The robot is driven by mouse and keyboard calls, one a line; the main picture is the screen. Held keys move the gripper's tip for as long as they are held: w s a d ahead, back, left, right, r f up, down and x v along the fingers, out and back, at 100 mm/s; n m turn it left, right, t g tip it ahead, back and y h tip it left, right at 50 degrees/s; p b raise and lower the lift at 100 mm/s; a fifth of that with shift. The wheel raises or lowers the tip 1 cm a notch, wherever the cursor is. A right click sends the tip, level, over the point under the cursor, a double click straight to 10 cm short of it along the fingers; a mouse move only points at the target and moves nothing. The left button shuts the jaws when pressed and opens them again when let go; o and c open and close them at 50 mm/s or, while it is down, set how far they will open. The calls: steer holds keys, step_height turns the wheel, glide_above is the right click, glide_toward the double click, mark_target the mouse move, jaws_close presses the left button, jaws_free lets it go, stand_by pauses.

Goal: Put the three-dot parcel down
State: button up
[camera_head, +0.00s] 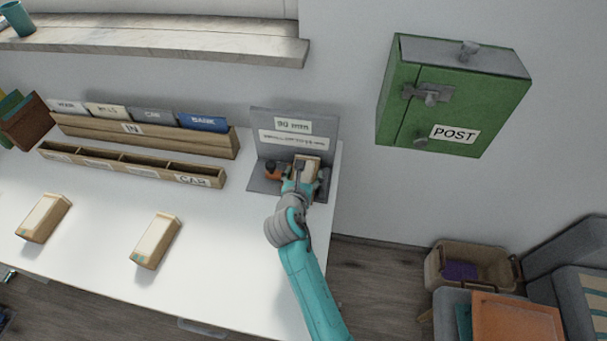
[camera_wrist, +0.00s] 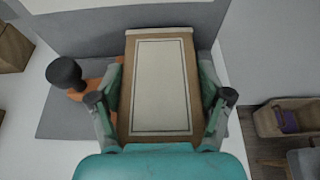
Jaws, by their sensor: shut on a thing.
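My gripper (camera_head: 304,184) is shut on a brown parcel with a white, dark-framed label (camera_wrist: 160,85), one finger on each side. The parcel shows small in the head view (camera_head: 307,168), partly hidden by my gripper. No dots are readable on it. It is at a grey stand (camera_head: 262,183) with an upright back plate, at the desk's right end. I cannot tell whether the parcel touches the stand's base. An orange piece with a black knob (camera_wrist: 66,73) is just left of the parcel.
Two similar parcels lie on the white desk (camera_head: 95,250), one at left (camera_head: 43,217) and one nearer the middle (camera_head: 156,240). A wooden sorter (camera_head: 150,137) and a low divided tray (camera_head: 130,163) stand behind. A green POST box (camera_head: 455,105) hangs on the wall at right.

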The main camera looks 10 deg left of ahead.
steer(key=shift+f, duration=0.1)
steer(key=o, duration=1.4)
steer(key=shift+s, duration=0.2)
steer(key=v, duration=1.1)
steer(key=shift+s+r, duration=0.25)
steer(key=shift+r, duration=0.1)
steer(key=shift+f, duration=0.1)
